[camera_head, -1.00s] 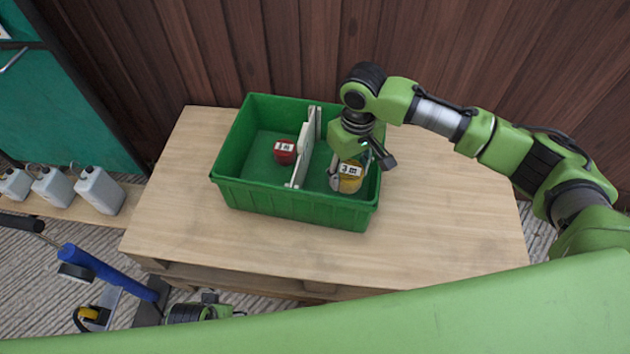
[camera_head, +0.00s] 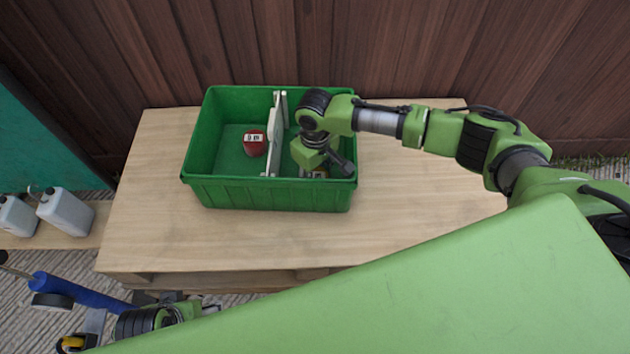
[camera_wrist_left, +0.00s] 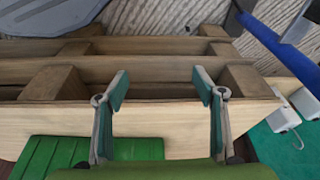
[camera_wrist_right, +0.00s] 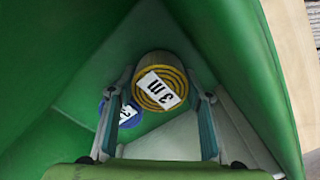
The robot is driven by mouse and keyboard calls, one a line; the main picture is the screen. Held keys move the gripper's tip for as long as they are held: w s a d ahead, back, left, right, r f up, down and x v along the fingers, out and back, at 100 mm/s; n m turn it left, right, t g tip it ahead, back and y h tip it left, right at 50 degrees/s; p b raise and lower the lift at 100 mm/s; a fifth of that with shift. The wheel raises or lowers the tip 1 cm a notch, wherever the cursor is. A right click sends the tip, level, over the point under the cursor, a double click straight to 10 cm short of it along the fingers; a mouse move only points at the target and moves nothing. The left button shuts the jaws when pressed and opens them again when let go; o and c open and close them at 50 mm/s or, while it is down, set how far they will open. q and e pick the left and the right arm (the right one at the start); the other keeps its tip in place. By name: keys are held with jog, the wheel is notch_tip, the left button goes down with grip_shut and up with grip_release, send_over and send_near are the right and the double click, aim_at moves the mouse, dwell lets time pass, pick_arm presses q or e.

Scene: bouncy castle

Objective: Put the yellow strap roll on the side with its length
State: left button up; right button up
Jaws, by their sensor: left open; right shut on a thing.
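The yellow strap roll (camera_wrist_right: 147,72), labelled "3 m", is between the fingers of my right gripper (camera_wrist_right: 161,88), which is shut on it. In the head view my right arm reaches down into the right compartment of the green crate (camera_head: 267,195), and the roll (camera_head: 319,174) is mostly hidden under the gripper. A blue roll (camera_wrist_right: 127,117) with a partly covered label lies below, in the same compartment. A red roll (camera_head: 254,148) with a white label sits in the left compartment. My left gripper (camera_wrist_left: 161,88) is open and empty beside the wooden pallet edge.
A pale divider (camera_head: 275,135) splits the crate. The crate stands on a wooden pallet table (camera_head: 410,225), clear to its right and front. White canisters (camera_head: 65,212) stand at the left. A wooden wall (camera_head: 400,50) is close behind.

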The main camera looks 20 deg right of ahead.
aim_at(315, 176)
pick_arm(q)
jog(key=shift+s+r, duration=0.1)
jog(key=shift+r, duration=0.6)
pick_arm(e)
jog(key=shift+f, duration=0.6)
jog(key=shift+f, duration=0.1)
jog(key=o, duration=1.3)
pick_arm(q)
jog(key=shift+f, duration=0.1)
pick_arm(e)
jog(key=shift+o, duration=0.2)
jog(key=shift+r, duration=0.5)
pick_arm(q)
notch_tip(315, 176, down, 12)
jog(key=s+p, duration=0.1)
jog(key=p, duration=0.2)
jog(key=shift+s+g, duration=0.15)
jog(key=shift+g, duration=0.15)
pick_arm(e)
notch_tip(315, 176, up, 11)
jog(key=shift+r, duration=0.15)
